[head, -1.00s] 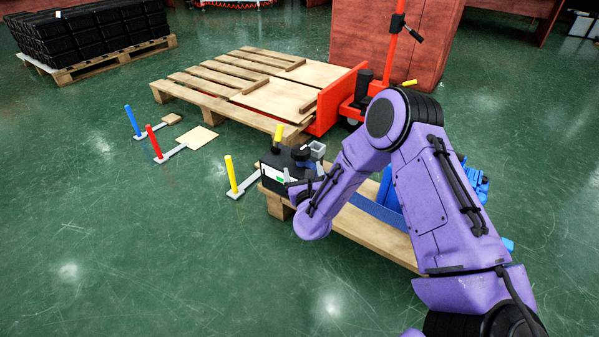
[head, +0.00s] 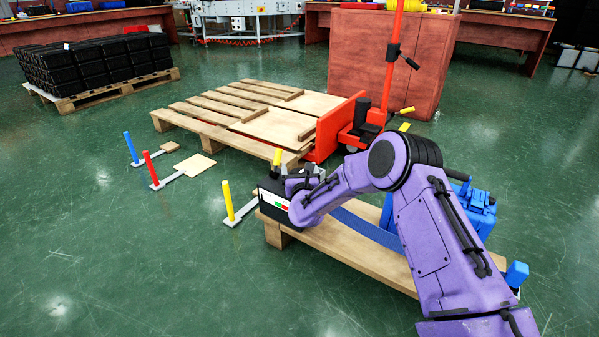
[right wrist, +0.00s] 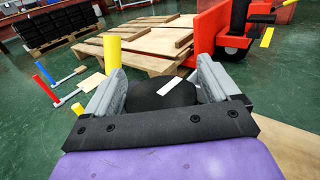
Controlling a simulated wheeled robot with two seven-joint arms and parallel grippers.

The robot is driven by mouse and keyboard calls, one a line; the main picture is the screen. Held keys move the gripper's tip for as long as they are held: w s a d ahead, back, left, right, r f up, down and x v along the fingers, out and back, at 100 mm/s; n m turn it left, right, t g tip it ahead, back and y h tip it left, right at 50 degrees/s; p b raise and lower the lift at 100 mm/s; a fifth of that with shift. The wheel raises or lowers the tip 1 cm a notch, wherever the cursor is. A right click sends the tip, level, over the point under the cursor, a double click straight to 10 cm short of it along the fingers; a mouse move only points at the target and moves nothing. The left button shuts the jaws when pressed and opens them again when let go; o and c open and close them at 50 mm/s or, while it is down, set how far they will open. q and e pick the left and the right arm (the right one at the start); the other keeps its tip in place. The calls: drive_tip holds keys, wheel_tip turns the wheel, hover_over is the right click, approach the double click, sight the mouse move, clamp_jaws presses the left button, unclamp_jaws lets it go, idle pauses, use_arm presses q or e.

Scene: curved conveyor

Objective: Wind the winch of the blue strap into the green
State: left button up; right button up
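The winch (head: 268,185) is a black box at the left end of a wooden pallet. Its front has a white strip (head: 265,195) with red and green parts; I cannot read a pointer on it. The blue strap (head: 365,222) runs right from the winch along the pallet. My right gripper (right wrist: 160,72) is at the top of the winch, its two grey fingers on either side of a round black knob (right wrist: 163,97) with a white mark. The knob fills the gap; I cannot tell whether the fingers press on it. My left gripper is out of view.
A yellow lever (head: 277,157) stands up beside the gripper and shows close by in the right wrist view (right wrist: 112,50). A yellow post (head: 228,200) stands on the floor to the left. Behind is a large pallet (head: 215,110) with a red pallet truck (head: 360,135).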

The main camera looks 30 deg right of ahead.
drive_tip(key=c, duration=0.8)
drive_tip(key=shift+f+m+h, duration=0.1)
drive_tip(key=shift+m+h, duration=0.2)
